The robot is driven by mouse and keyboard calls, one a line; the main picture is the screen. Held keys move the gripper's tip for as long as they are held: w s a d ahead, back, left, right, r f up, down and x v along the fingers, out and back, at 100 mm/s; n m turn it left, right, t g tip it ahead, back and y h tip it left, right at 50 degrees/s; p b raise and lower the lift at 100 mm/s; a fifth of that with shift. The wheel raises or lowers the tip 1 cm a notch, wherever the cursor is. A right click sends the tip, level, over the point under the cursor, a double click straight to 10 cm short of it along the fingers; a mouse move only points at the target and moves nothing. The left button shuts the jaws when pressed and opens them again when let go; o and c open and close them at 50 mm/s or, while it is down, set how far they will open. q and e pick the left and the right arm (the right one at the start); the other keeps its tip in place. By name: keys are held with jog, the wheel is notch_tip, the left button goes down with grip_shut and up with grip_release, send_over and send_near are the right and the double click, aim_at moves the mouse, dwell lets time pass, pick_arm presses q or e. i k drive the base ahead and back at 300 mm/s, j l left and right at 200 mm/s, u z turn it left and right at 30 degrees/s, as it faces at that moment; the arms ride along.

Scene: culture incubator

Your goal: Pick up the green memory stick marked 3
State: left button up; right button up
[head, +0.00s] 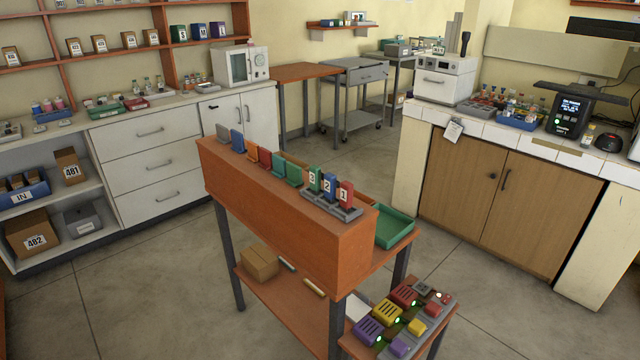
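The green memory stick marked 3 (314,180) stands upright in a grey holder (345,214) on top of the orange-brown wooden stand. It is the leftmost of three in the row. A blue stick marked 2 (329,187) and a red stick marked 1 (346,195) stand to its right in the same holder. Neither of my grippers shows in the head view.
Several coloured plates (265,157) line the stand top left of the holder. A green tray (395,228) lies behind the stand's right end. A small bench (400,317) with coloured blocks stands in front right. Open floor (160,280) lies left.

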aim_at(314, 171)
jog(key=i+j+z, duration=0.15)
jog(key=j, duration=0.3)
jog(key=i+j+z, duration=0.15)
jog(key=j, duration=0.3)
jog(key=j+z, duration=0.15)
jog(key=j, duration=0.35)
jog(key=i+j+z, duration=0.15)
jog(key=j, duration=0.35)
